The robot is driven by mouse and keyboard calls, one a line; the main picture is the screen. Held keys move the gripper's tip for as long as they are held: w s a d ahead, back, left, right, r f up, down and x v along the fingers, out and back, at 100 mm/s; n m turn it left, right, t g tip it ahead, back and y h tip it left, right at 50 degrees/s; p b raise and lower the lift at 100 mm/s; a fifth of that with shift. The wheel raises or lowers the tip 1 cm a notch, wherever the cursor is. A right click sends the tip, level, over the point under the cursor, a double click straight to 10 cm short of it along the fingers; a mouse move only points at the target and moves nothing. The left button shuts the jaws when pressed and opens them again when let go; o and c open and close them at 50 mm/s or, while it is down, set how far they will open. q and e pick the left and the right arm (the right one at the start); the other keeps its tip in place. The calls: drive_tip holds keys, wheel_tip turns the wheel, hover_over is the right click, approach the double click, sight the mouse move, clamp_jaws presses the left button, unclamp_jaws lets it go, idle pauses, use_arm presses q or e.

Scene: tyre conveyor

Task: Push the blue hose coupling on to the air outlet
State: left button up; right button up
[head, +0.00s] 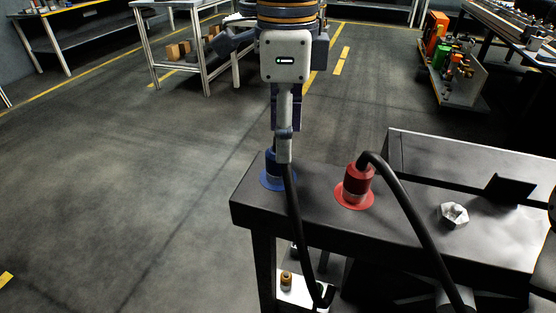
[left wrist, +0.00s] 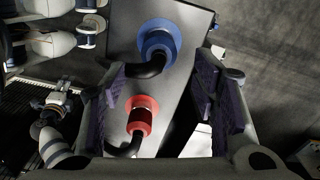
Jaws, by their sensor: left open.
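The blue hose coupling (head: 271,160) stands upright at the blue disc of the air outlet (head: 266,182), near the table's left end. It also shows in the left wrist view (left wrist: 157,43). A black hose (head: 293,215) leads from it over the table edge. My left gripper (head: 284,155) points down in front of the coupling and hides part of it. In the left wrist view its fingers (left wrist: 162,92) are apart with the coupling beyond them. I cannot tell how far the coupling sits on the outlet. My right gripper is not in view.
A red coupling (head: 356,182) with its own black hose (head: 412,220) stands on a red disc to the right. A pale faceted part (head: 453,214) and a black plate (head: 508,189) lie further right on the dark table (head: 310,213). The floor to the left is clear.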

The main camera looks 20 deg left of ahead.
use_arm(q)
drive_tip(key=f, duration=0.2)
drive_tip(key=a+f, duration=0.1)
drive_tip(key=f, duration=0.1)
drive_tip(key=shift+s, duration=0.2)
drive_tip(key=shift+f, duration=0.6)
drive_tip(key=c, duration=1.2)
